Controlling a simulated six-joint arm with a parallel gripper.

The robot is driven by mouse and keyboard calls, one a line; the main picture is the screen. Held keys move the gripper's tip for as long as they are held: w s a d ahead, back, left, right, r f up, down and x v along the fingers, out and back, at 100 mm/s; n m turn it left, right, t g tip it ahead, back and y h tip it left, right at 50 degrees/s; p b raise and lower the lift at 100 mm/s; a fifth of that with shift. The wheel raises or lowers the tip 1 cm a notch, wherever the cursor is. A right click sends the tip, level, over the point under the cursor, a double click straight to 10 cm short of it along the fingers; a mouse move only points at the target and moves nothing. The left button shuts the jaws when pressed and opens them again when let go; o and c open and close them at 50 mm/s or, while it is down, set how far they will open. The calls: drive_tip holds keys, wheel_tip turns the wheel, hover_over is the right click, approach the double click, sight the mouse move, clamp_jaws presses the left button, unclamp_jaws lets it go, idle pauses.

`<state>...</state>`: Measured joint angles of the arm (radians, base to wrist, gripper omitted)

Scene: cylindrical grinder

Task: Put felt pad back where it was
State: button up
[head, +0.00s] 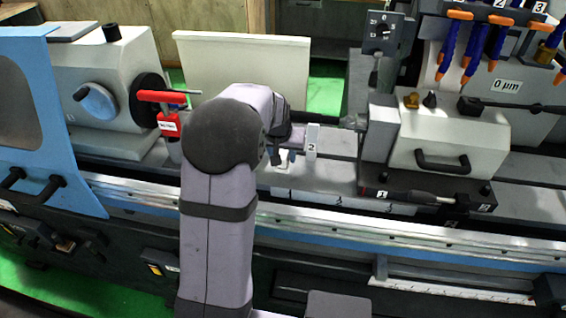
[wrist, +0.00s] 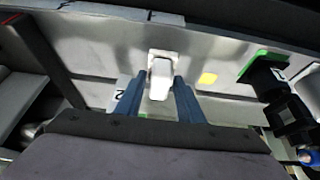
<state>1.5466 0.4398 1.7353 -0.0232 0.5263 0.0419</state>
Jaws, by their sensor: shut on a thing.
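My gripper (wrist: 159,84) shows in the wrist view as two dark blue fingers, one on each side of a small pale white piece, which looks like the felt pad (wrist: 160,76). The fingers are shut on it. It lies in front of a grey metal surface with a pale square patch around it; whether it touches that surface I cannot tell. In the head view my arm hides most of the gripper, and a small white bit (head: 284,157) shows beside the block marked 2 (head: 312,142).
The grinder's workhead (head: 92,90) stands at left with a red clamp (head: 162,97). The tailstock (head: 448,138) stands at right, below blue and orange coolant nozzles (head: 476,42). A cream panel (head: 262,62) stands behind my arm.

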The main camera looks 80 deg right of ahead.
drive_tip(key=shift+f+p, duration=0.55)
drive_tip(key=shift+f, duration=1.4)
drive_tip(key=shift+f, duration=0.15)
drive_tip(key=o, duration=1.1)
drive_tip(key=shift+c, duration=0.2)
drive_tip(key=shift+a+r, duration=0.2)
drive_tip(key=shift+r, duration=0.4)
drive_tip(key=b+v, duration=0.2)
drive_tip(key=v, duration=0.9)
drive_tip(key=shift+b, duration=0.4)
drive_tip(key=shift+a, duration=0.1)
